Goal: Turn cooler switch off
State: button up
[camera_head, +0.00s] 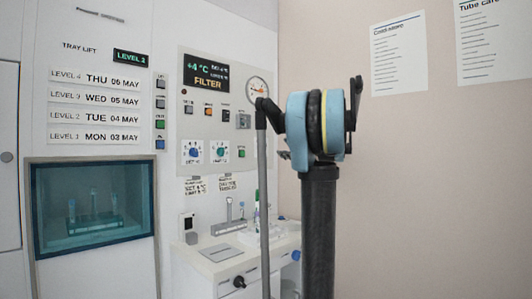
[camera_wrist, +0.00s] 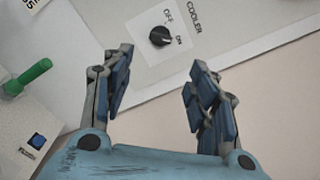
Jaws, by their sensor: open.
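The cooler switch (camera_wrist: 160,36) is a black rotary knob on a pale square plate in the wrist view, with OFF and ON marked beside it and COOLER printed along the plate's edge. Its grip looks turned toward ON, though the pointer is too small to be sure. My gripper (camera_wrist: 160,70) is open and empty, its two blue-padded fingers spread either side of the picture's middle. The knob shows beyond the gap between the fingertips, apart from them. In the head view I cannot make out the cooler switch; my arm blocks part of the panel.
In the head view, the FILTER display (camera_head: 207,75) tops a panel of buttons and dials. A white counter (camera_head: 215,262) with small items stands below. The right wall holds posters.

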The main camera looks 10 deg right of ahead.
aim_at(263, 147)
jog(key=x, duration=1.3)
jog(key=shift+a, duration=0.25)
jog(key=shift+w, duration=0.15)
jog(key=c, duration=1.1)
